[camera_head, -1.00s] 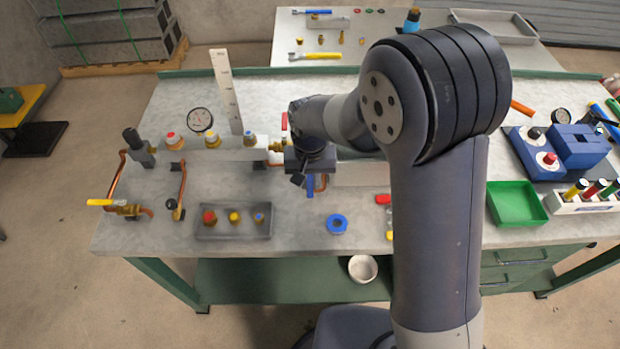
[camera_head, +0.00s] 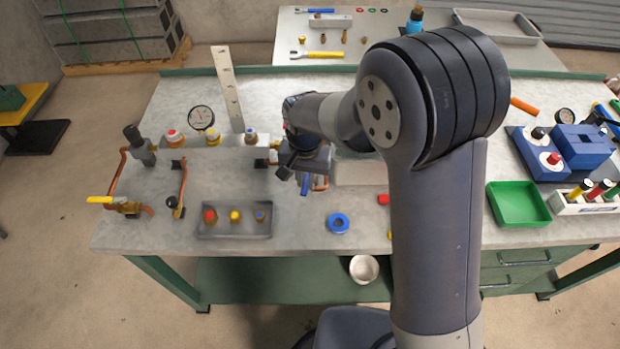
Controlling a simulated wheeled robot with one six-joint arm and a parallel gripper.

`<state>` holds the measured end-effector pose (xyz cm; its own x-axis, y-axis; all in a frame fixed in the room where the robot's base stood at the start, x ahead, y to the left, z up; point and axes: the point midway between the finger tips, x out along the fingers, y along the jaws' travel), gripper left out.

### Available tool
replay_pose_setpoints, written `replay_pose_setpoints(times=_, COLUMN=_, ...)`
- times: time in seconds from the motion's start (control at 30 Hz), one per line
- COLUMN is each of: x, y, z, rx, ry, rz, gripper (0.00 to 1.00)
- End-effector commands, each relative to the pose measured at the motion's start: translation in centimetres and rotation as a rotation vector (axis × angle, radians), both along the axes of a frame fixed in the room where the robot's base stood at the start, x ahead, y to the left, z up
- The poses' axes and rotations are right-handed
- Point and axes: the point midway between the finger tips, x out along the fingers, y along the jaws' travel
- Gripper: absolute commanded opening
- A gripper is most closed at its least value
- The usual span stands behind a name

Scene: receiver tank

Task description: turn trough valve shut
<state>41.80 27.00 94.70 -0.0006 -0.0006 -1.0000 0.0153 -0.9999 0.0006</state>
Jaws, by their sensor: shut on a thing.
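My gripper (camera_head: 303,178) is at the middle of the bench, at the right end of the pipe assembly. It is shut on a blue valve handle (camera_head: 304,188), whose end shows below the jaws. The handle points towards the bench's front edge, leaning slightly left. The valve's body and most of its pipework are hidden behind my gripper and wrist. A piece of copper pipe (camera_head: 321,183) shows just right of the jaws. A pale trough-like block (camera_head: 358,171) lies to the right, partly covered by my arm.
A yellow-handled valve (camera_head: 100,199) is at the bench's left end. A grey tray (camera_head: 234,235) with several fittings, a blue ring (camera_head: 338,223) and a red item (camera_head: 383,199) lie in front. An upright scale (camera_head: 227,90) and a gauge (camera_head: 201,117) stand behind left.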

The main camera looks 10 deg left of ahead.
Motion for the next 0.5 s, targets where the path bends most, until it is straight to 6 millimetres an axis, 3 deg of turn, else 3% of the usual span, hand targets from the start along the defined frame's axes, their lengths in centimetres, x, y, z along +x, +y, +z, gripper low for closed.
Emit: replay_pose_setpoints(times=0.5, x=0.8, y=3.1, z=0.0, rx=0.003, ry=-0.002, rz=-0.486, gripper=0.00)
